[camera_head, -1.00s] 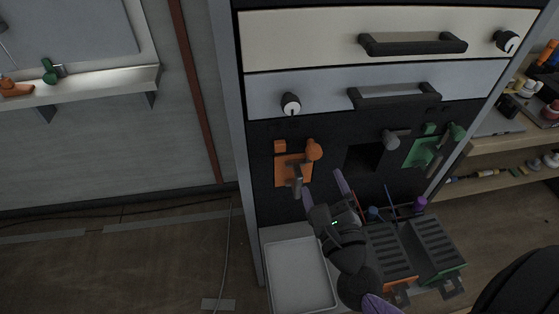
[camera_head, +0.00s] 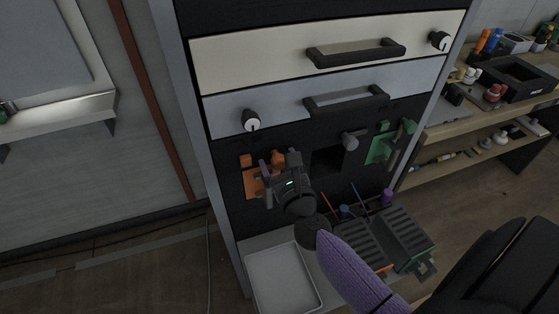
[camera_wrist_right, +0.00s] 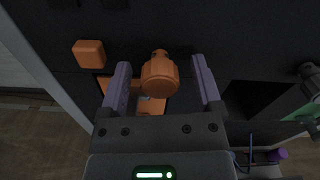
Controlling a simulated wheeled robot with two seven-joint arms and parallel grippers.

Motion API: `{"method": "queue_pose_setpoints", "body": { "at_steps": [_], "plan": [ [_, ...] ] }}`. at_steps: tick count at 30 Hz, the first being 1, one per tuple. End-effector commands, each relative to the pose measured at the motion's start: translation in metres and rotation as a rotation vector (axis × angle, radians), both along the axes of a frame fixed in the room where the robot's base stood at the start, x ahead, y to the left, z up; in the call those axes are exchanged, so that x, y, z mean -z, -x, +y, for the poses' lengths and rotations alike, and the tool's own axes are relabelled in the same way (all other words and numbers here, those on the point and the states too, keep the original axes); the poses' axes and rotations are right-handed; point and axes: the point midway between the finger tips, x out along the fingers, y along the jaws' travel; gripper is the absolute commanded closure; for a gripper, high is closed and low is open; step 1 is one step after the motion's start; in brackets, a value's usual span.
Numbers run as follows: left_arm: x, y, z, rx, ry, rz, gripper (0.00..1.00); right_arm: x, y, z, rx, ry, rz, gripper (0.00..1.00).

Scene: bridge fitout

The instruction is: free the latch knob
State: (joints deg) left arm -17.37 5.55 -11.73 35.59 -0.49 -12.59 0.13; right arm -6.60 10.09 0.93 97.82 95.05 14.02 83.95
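An orange latch knob (camera_wrist_right: 160,76) sticks out from the dark cabinet front in the right wrist view. In the head view the orange knob (camera_head: 277,157) is partly hidden by my right gripper (camera_head: 279,164). The gripper is open, with one purple finger on each side of the knob and gaps visible on both sides. An orange latch plate (camera_head: 250,187) lies behind the gripper, mostly covered. An orange block (camera_wrist_right: 89,54) sits to the upper left of the knob. My left gripper is not in view.
A green latch (camera_head: 382,148) and a grey knob (camera_head: 350,141) are on the panel to the right, beside a dark square opening (camera_head: 327,161). Drawers with handles are above. A pale tray (camera_head: 283,280) and slotted bins (camera_head: 404,234) stand below.

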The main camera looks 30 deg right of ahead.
Motion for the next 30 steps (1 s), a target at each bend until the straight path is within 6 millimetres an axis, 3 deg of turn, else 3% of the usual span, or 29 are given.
{"method": "queue_pose_setpoints", "body": {
  "at_steps": [1,9,12,22,30],
  "plan": [
    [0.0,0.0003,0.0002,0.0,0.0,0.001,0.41,0.0,0.0001,0.0,0.0,0.0,0.0,0.28],
    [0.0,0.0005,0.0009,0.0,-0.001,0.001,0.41,-0.0001,0.0003,0.0001,0.0,0.0,0.0,0.85],
    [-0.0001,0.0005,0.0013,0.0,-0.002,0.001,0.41,-0.0001,0.0003,0.0001,0.0,0.0,0.0,1.0],
    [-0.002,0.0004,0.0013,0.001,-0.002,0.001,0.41,-0.0005,0.0004,0.0001,0.0,0.045,0.011,1.0],
    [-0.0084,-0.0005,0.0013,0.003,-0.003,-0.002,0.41,-0.0012,0.0004,0.0,0.001,0.224,0.054,1.0]
  ]
}}
